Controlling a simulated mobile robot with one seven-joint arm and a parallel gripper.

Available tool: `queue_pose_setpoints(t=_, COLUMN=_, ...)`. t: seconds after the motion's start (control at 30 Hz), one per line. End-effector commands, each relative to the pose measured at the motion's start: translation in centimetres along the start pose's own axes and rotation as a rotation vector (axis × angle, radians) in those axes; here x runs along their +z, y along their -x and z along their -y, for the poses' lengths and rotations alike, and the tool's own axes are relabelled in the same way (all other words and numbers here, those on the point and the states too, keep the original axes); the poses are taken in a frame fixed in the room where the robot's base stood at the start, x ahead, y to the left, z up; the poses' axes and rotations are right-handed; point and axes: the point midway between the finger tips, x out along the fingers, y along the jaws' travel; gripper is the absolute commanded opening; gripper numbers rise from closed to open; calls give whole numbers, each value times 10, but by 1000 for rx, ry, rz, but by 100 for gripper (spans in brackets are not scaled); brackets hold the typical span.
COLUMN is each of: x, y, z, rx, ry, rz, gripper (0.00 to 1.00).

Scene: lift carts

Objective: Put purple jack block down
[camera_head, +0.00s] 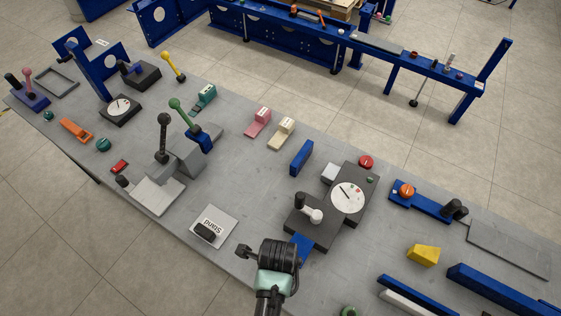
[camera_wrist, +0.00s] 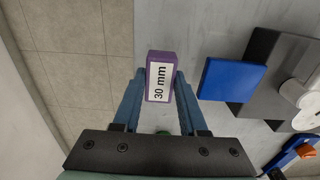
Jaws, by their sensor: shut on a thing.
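The purple jack block (camera_wrist: 154,56) shows in the wrist view with a white "30 mm" label facing the camera. My gripper (camera_wrist: 160,84) is shut on it, with one blue finger along each side. In the head view my gripper (camera_head: 277,256) is at the front edge of the grey table (camera_head: 262,190), and the block is hidden there. In the wrist view the block appears by the line between table and floor. I cannot tell whether it touches the tabletop.
A blue plate (camera_wrist: 232,80) lies right of the block, beside a dark dial unit (camera_head: 316,231). A yellow block (camera_head: 423,255) and blue bars (camera_head: 500,288) are to the right.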

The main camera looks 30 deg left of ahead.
Motion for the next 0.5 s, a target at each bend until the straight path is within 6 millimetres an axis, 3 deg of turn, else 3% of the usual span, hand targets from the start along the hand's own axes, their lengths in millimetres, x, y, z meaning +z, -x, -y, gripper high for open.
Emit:
queue_pose_setpoints(t=0.3, x=0, y=-38, z=0, rx=1, ry=-1, rz=0, gripper=0)
queue_pose_setpoints(t=0.5, x=0, y=-42, z=0, rx=-1, ry=-1, rz=1, gripper=0)
